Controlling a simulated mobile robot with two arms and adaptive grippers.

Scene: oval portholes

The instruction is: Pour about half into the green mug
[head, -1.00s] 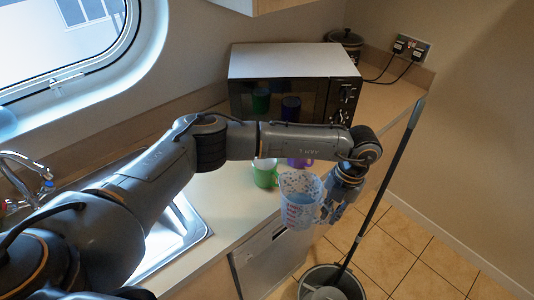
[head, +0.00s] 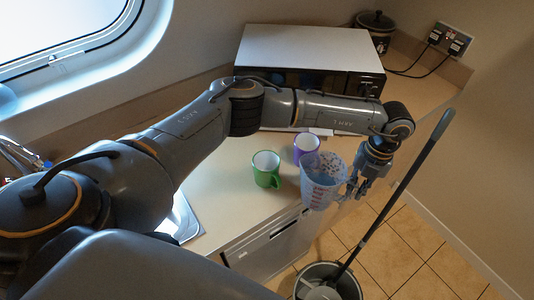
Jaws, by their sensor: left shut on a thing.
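The green mug (head: 266,170) stands upright on the counter, its white inside showing and its handle toward the lower right. My left gripper (head: 354,186) is shut on a clear measuring jug (head: 320,186) with red markings. The jug is close to upright, to the right of the green mug and apart from it, near the counter's front edge. Speckled contents show in the jug's upper part; how full it is I cannot tell. My right gripper is not in view.
A purple mug (head: 306,148) stands behind the green mug, close to the jug. A microwave (head: 310,52) stands at the back. A mop handle (head: 400,185) leans up from a bucket (head: 328,284) on the floor, right of the jug. Counter left of the green mug is clear.

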